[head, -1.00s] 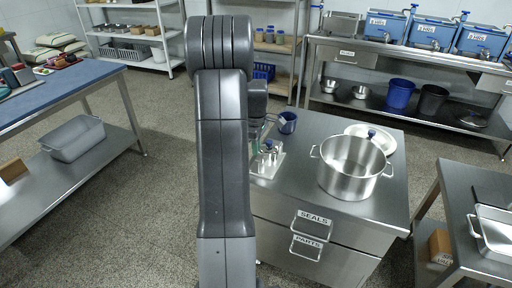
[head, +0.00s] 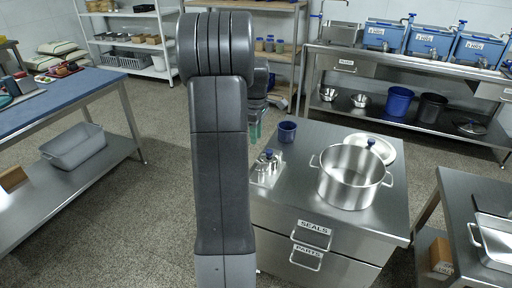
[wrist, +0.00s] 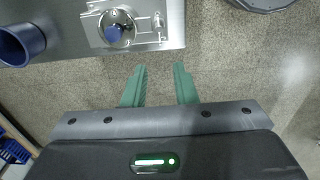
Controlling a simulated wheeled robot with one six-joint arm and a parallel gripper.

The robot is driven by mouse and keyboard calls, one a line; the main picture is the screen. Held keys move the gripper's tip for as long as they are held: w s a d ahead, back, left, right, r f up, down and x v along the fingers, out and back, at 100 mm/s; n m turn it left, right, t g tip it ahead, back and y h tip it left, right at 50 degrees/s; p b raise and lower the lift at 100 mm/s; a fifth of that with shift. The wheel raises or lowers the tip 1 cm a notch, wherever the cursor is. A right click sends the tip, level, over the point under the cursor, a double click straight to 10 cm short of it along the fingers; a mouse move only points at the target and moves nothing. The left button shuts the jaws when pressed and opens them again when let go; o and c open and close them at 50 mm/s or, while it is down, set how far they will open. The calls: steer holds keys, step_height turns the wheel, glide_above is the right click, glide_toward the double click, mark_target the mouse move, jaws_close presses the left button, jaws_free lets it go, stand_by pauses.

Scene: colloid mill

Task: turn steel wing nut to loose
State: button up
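The small steel mill (head: 266,170) with a blue knob stands on the steel cart top, right of my arm. In the wrist view the mill's round steel top (wrist: 116,27) and blue knob show from above. A small steel fitting (wrist: 158,20) sits right of it on the same plate; it may be the wing nut, but it is too small to tell. My gripper (wrist: 158,84) has its green fingers apart with only floor showing between them. It is off the edge of the cart, apart from the mill. In the head view my arm partly hides the gripper (head: 255,131).
A blue mug (head: 287,131) stands behind the mill; it also shows in the wrist view (wrist: 22,44). A large steel pot (head: 352,178) and a lid (head: 380,147) take up the cart's right side. Open floor lies left of the cart.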

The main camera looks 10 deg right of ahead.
step_height(320, 180, up, 4)
glide_above(262, 167)
steer(key=w+a, duration=0.2)
steer(key=shift+d+r, duration=0.1)
step_height(262, 167, down, 14)
steer(key=shift+r+b, duration=0.1)
steer(key=shift+b, duration=0.25)
stand_by(0.5)
